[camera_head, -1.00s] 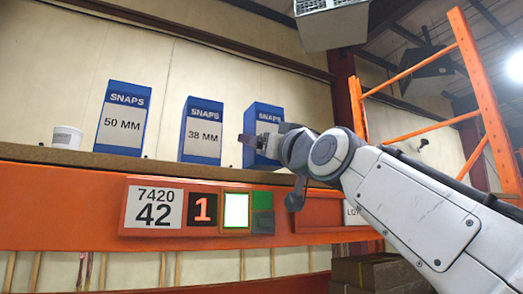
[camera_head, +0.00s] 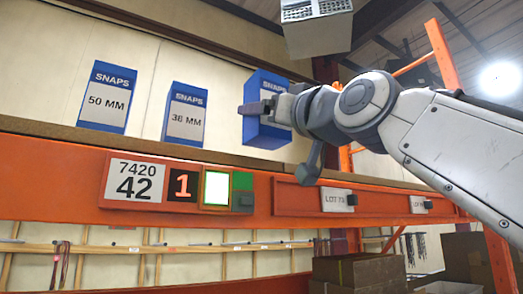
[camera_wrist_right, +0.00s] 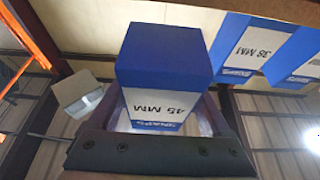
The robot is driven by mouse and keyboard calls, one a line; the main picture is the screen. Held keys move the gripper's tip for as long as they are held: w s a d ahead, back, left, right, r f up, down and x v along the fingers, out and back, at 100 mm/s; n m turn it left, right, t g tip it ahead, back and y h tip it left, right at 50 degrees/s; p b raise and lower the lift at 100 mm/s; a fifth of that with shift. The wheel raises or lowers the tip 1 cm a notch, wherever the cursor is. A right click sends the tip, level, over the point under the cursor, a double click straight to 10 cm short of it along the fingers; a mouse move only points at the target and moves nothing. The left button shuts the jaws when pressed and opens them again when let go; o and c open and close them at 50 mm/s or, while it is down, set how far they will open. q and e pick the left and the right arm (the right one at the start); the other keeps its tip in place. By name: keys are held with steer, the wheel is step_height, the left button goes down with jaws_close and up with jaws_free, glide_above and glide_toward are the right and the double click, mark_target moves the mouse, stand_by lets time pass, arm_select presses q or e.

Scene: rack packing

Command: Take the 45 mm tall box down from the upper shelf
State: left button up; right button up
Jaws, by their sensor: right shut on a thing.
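The blue 45 mm box (camera_head: 265,84) is held by my right gripper (camera_head: 262,108) in the head view, tilted and raised at the shelf's front edge. In the right wrist view the 45 MM label of the box (camera_wrist_right: 155,108) shows upside down between the fingers of my right gripper (camera_wrist_right: 165,125). The upper shelf (camera_head: 130,141) runs along the orange beam. Its lower face is out of sight behind the gripper in the head view. My left gripper is not in view.
A 50 mm box (camera_head: 106,98) and a 38 mm box (camera_head: 185,115) stand on the shelf to the left. The beam carries a display panel (camera_head: 178,186). A grey fixture (camera_head: 317,25) hangs above. Cardboard boxes (camera_head: 358,270) stand below.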

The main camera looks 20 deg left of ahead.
steer(key=s+d+b, duration=0.2)
steer(key=s+d, duration=0.3)
steer(key=d, duration=0.1)
steer(key=shift+d+b, duration=0.3)
steer(key=shift+b, duration=0.1)
stand_by(0.3)
